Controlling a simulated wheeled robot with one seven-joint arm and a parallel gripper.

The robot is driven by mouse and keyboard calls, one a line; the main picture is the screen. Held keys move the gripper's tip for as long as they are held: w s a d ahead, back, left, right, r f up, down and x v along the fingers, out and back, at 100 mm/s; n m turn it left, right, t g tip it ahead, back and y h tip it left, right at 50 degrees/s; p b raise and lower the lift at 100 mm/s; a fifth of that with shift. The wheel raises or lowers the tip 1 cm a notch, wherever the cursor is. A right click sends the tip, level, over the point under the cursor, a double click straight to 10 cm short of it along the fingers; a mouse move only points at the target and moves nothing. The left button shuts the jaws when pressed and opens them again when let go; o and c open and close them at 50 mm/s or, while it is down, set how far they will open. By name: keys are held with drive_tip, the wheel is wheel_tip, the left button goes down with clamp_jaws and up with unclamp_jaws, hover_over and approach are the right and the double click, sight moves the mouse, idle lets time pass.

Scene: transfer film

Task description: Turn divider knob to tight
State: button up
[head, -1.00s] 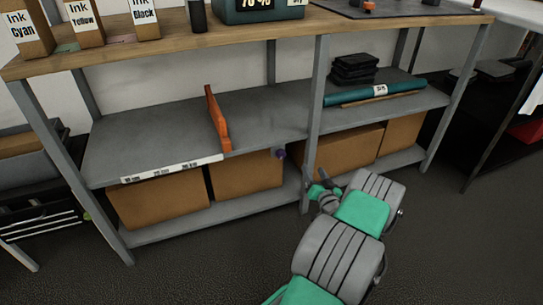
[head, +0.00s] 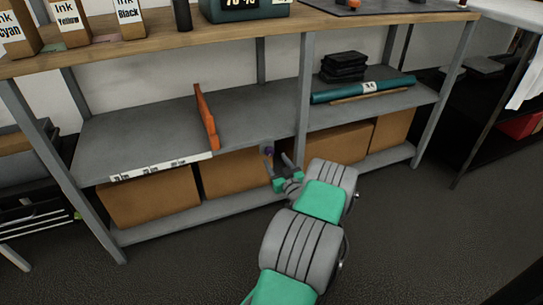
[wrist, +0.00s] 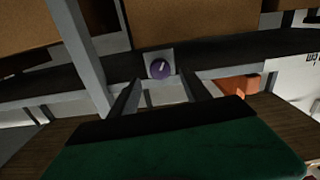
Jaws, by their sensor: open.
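The divider knob (wrist: 161,68) is a round purple dial with a pale pointer line, on a small grey plate under the shelf's front edge. In the head view the knob (head: 268,150) shows small and dark purple, just left of the shelf's middle post. My gripper (head: 278,155) is open in front of the knob, its fingertips close below it. In the wrist view my gripper's two fingers (wrist: 158,88) stand apart on either side below the knob and hold nothing. The orange divider (head: 206,116) stands upright on the middle shelf.
A white label strip (head: 162,167) runs along the shelf's front edge. Cardboard boxes (head: 150,203) fill the lower shelf. The middle post (head: 304,95) is close right of my gripper. A teal roll (head: 362,89) lies on the right shelf. The floor in front is clear.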

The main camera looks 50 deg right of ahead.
sight(271, 153)
drive_tip(key=b+x, duration=0.1)
drive_tip(key=x, duration=0.4)
drive_tip(key=shift+s, duration=0.1)
drive_tip(key=shift+c, duration=0.4)
